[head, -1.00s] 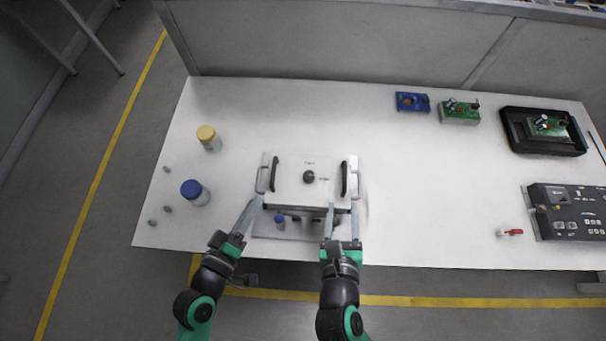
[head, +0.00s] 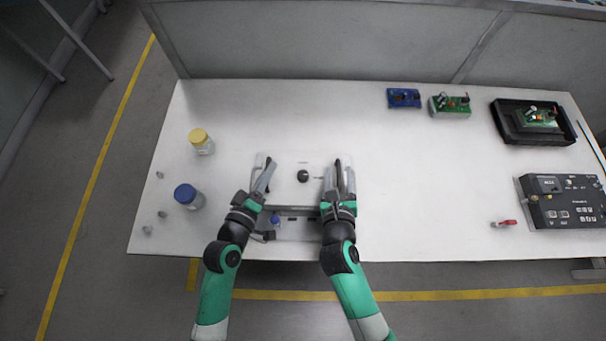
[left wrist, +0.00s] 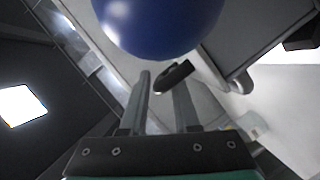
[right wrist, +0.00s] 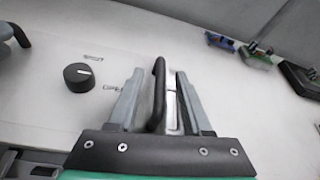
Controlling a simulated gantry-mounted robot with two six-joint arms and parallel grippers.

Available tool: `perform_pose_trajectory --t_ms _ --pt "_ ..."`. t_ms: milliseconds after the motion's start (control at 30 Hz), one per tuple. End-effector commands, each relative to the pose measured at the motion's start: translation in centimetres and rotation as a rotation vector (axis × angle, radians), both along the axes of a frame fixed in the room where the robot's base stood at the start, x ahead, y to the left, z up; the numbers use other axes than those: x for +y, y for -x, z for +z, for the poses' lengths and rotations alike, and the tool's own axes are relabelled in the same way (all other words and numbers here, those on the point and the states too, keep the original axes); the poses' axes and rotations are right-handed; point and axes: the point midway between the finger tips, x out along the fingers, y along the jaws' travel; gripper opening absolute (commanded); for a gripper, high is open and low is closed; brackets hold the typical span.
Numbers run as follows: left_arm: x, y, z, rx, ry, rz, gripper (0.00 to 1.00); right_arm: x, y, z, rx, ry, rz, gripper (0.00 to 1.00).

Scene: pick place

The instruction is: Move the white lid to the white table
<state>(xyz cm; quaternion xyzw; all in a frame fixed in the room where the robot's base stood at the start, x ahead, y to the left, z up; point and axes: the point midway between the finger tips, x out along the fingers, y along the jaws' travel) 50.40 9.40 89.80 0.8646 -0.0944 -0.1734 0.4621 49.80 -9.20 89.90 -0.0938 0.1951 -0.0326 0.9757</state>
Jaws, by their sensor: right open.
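The white lid (head: 285,172) has a black knob (head: 303,176) and a black handle at each side. It lies on a low grey box (head: 300,232) near the table's front edge. My left gripper (head: 265,172) is at the lid's left handle. In the left wrist view its fingers (left wrist: 162,98) stand apart, with the dark handle (left wrist: 173,77) at their tips. My right gripper (head: 339,172) is open around the right handle. In the right wrist view that handle (right wrist: 158,95) stands between the fingers. The white table (head: 420,180) holds everything.
A yellow-capped jar (head: 201,142) and a blue-capped jar (head: 188,196) stand left of the lid. A blue item (head: 276,219) shows in the box front. Circuit boards (head: 404,98), a black tray (head: 510,122) and a control panel (head: 565,202) are right. The table between is clear.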

Motion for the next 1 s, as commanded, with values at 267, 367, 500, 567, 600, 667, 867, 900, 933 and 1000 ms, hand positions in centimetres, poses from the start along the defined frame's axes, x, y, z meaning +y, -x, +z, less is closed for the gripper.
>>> perform_pose_trajectory --t_ms 267,367,500,567,600,667,867,900,933,1000 --pt "-0.18 -0.52 -0.11 -0.001 0.000 0.001 0.30 -0.07 -0.51 -0.23 0.000 0.000 0.001 0.50" --pt "-0.18 -0.51 -0.10 -0.001 0.000 0.001 0.28 -0.07 -0.50 -0.22 0.000 0.000 0.001 0.48" --pt "-0.17 -0.49 -0.09 -0.001 0.000 0.001 0.03 -0.07 -0.48 -0.21 0.000 0.000 0.001 0.23" --pt "-0.17 -0.49 -0.09 -0.001 0.000 0.001 0.00 -0.07 -0.48 -0.21 0.000 0.000 0.001 0.12" --pt "-0.17 -0.49 -0.09 -0.001 -0.001 0.001 0.00 -0.07 -0.48 -0.21 0.000 0.000 0.000 0.05" --pt "-0.17 -0.50 -0.09 -0.001 -0.001 0.001 0.00 -0.07 -0.47 -0.21 0.000 0.000 0.000 0.00" --pt "-0.16 -0.49 -0.08 -0.001 -0.001 0.001 0.00 -0.07 -0.47 -0.21 0.000 0.000 0.000 0.00" --pt "-0.16 -0.49 -0.08 -0.001 -0.001 0.001 0.00 -0.06 -0.48 -0.20 0.000 0.000 0.000 0.00" --pt "-0.16 -0.49 -0.08 -0.001 -0.001 0.001 0.00 -0.06 -0.48 -0.20 0.000 0.000 0.000 0.00" --pt "-0.16 -0.49 -0.08 -0.001 -0.001 0.001 0.00 -0.07 -0.47 -0.20 0.000 0.000 0.000 0.00"
